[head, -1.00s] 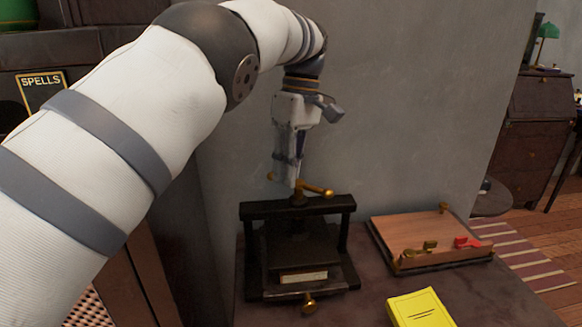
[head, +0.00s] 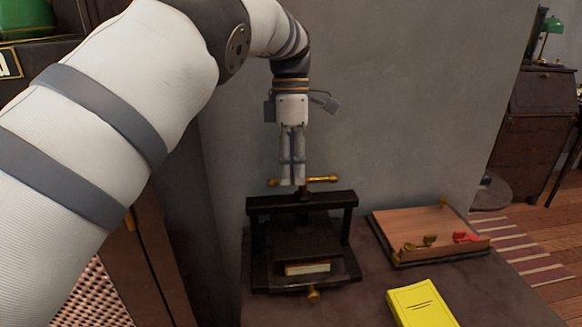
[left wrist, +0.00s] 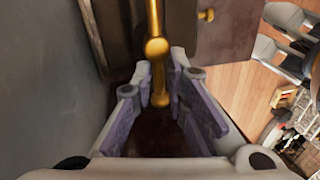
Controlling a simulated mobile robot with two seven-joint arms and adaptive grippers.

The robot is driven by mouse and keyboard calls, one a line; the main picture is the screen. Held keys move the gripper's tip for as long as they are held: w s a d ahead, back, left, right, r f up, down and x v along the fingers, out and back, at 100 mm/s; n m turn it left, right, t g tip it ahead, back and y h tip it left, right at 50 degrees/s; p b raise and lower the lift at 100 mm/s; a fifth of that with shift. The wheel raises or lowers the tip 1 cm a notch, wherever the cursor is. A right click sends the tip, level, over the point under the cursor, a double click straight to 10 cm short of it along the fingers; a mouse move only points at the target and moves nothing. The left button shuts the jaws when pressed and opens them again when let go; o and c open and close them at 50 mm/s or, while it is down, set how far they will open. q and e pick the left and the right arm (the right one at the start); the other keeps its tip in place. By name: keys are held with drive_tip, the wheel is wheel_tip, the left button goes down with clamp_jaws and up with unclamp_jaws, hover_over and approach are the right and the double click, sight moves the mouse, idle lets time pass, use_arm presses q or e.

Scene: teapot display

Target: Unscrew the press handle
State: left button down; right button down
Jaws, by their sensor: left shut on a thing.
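The black press (head: 348,226) stands on the table by the wall. Its gold handle (head: 318,180) is a bar with ball ends on top of the press's central screw. My left gripper (head: 291,182) points down from above and is shut on the handle, left of its right-hand arm. In the left wrist view the handle (left wrist: 154,22) runs in between the two fingers (left wrist: 163,95). A small book (head: 307,268) lies in the press under its dark plate. A gold knob (head: 313,295) is at the front. My right gripper is out of view.
A wooden tray (head: 420,226) with a gold piece (head: 418,244) and a red piece (head: 465,237) stands right of the press. A yellow book (head: 421,304) lies at the table's front. The grey wall (head: 400,90) is close behind the press.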

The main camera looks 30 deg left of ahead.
use_arm(q)
drive_tip(key=shift+w+a+r, duration=0.15)
drive_tip(key=shift+r, duration=0.1)
idle(0.3)
drive_tip(key=c, duration=1.5)
unclamp_jaws()
drive_tip(key=shift+o, duration=0.2)
drive_tip(key=shift+f, duration=0.15)
wheel_tip(320, 180, up, 7)
drive_tip(key=w, duration=0.1)
drive_tip(key=shift+a+r, duration=0.2)
drive_tip(key=shift+a, duration=0.25)
